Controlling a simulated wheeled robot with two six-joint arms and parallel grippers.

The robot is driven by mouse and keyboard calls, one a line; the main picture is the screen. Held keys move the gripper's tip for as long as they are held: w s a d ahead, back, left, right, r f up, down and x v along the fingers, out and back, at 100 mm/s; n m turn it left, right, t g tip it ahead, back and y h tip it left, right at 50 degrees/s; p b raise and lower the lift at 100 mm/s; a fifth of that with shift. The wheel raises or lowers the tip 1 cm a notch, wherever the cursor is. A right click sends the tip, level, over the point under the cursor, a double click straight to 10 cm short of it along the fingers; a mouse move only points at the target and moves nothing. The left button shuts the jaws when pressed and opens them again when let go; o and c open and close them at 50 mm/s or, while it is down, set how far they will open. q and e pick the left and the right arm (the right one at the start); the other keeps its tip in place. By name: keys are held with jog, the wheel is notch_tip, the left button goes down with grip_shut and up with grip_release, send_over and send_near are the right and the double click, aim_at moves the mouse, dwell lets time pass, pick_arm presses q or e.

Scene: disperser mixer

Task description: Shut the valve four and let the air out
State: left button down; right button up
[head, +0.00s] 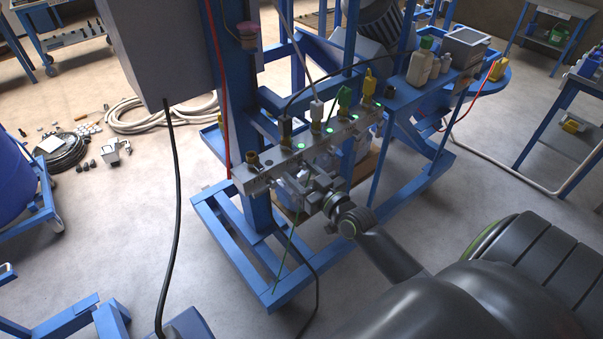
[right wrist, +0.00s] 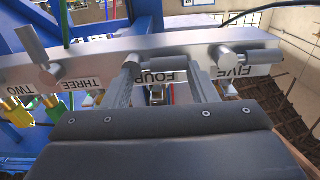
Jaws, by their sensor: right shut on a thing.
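The silver valve manifold (head: 250,180) runs across the blue frame, with green lights along its top. The valve four handle (right wrist: 172,63) is a grey cylinder lying sideways along the bar, above the FOUR label (right wrist: 165,77). My right gripper (right wrist: 162,80) has one finger on each side of it and is shut on it. In the head view my right gripper (head: 318,190) is at the manifold's front and hides part of it. My left gripper is out of view.
Valve three's handle (right wrist: 75,55) and valve five's handle (right wrist: 226,57) flank valve four. Hoses and coloured connectors, including a green connector (head: 343,97), rise from the manifold. Bottles (head: 420,65) stand on the blue shelf. A black cable (head: 175,200) hangs at left.

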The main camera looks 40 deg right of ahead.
jog(key=o, duration=1)
jog(key=s, duration=0.5)
jog(key=s+d+b, duration=0.1)
jog(key=s, duration=0.5)
jog(key=s+b, duration=0.1)
jog(key=s, duration=0.5)
jog(key=shift+s+d, duration=0.2)
